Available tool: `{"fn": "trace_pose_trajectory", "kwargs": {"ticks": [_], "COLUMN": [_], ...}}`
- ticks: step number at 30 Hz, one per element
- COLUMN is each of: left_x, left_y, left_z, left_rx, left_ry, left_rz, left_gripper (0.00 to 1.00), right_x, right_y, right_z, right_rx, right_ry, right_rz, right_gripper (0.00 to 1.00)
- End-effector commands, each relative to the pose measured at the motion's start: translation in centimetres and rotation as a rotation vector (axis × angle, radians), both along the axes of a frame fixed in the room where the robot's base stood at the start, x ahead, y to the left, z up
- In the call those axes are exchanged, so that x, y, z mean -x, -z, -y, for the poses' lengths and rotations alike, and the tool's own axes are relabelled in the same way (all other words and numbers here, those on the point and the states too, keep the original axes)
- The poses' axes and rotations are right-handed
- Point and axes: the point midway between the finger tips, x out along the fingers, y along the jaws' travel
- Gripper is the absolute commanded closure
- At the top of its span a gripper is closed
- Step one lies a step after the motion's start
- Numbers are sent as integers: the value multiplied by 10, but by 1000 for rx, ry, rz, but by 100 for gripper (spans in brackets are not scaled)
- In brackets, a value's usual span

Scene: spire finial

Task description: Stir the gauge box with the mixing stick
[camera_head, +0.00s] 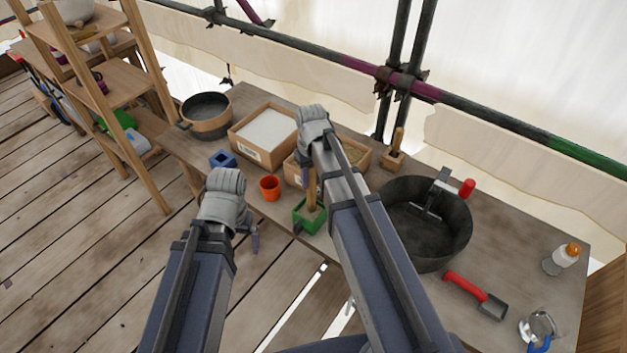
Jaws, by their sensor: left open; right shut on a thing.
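A small green box (301,221), which I take to be the gauge box, stands on the wooden bench near its front edge. The wooden mixing stick (311,190) stands nearly upright with its lower end in the green box; the box's contents are hard to make out. My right gripper (305,178) is shut on the upper part of the stick, above the box. The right arm hides part of the stick's top and the bench behind it. My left gripper (254,240) is open and empty, left of the green box near the bench's front edge.
An orange cup (269,187) and a small blue box (222,160) stand left of the green box. Behind are a tray of white material (262,133) and a round sieve (206,114). A large black tub (428,222) and a red-handled scoop (475,293) are to the right.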

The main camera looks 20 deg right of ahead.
Motion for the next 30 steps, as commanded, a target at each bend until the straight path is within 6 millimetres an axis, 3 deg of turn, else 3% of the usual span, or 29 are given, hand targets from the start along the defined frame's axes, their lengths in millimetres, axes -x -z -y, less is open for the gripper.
{"fn": "trace_pose_trajectory", "kwargs": {"ticks": [17, 30], "left_x": [0, 0], "left_y": [0, 0], "left_z": [0, 0], "left_rx": [0, 0], "left_ry": [0, 0], "left_rz": [0, 0], "left_gripper": [0, 0], "right_x": [-1, 12], "right_y": [0, 0], "right_z": [-16, -20], "right_rx": [0, 0], "right_ry": [0, 1], "right_rz": [0, 0], "right_gripper": [100, 100]}}
